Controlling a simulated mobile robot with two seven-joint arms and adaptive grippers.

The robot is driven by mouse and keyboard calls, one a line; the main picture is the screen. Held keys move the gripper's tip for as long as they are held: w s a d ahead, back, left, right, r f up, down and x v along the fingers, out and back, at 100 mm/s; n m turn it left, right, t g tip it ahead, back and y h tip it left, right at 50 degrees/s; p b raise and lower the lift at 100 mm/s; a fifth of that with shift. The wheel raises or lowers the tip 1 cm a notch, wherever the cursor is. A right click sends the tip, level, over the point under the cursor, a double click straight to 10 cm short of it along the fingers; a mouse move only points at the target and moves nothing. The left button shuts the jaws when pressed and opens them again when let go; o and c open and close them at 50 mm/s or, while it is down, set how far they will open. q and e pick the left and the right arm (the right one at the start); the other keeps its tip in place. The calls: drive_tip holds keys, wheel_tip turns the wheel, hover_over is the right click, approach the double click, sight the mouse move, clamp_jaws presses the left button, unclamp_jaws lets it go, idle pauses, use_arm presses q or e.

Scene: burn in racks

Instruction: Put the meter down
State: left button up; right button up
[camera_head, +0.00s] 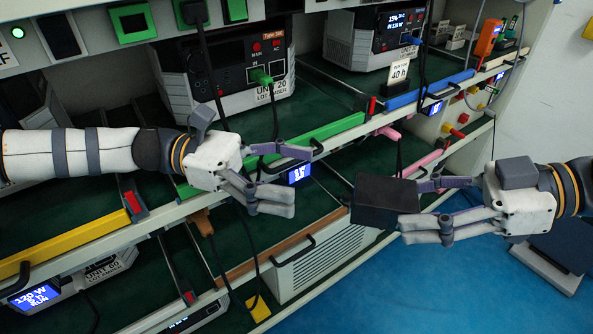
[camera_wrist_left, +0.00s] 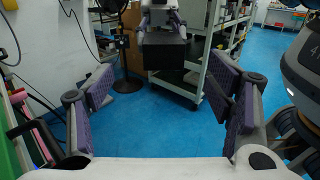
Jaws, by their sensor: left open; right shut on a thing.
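The meter appears to be the dark box (camera_head: 385,201), its face turned away from view. My right gripper (camera_head: 425,208) is shut on it, holding it in front of the rack's lower shelf, above the blue floor. My left gripper (camera_head: 290,180) is open and empty, left of the box near the shelf edge. In the left wrist view its spread fingers (camera_wrist_left: 160,115) have only floor between them. A dark box (camera_wrist_left: 166,62) shows beyond them there; I cannot tell whether it is the same one.
The rack holds units on green shelves, including one labelled UNIT 20 (camera_head: 228,75) and one at the upper right (camera_head: 378,38). Green (camera_head: 320,133), blue (camera_head: 425,92) and yellow (camera_head: 65,249) bars line the shelf edges. Cables hang near my left gripper. Blue floor (camera_head: 400,290) is open at lower right.

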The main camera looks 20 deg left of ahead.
sight(378, 188)
use_arm(q)
drive_tip(key=d, duration=1.2)
drive_tip(key=shift+w, duration=0.1)
drive_tip(key=shift+c, duration=0.5)
drive_tip(key=c, duration=1.2)
drive_tip(key=shift+r, duration=0.1)
use_arm(e)
drive_tip(key=o, duration=1.6)
drive_tip(key=shift+o, duration=0.2)
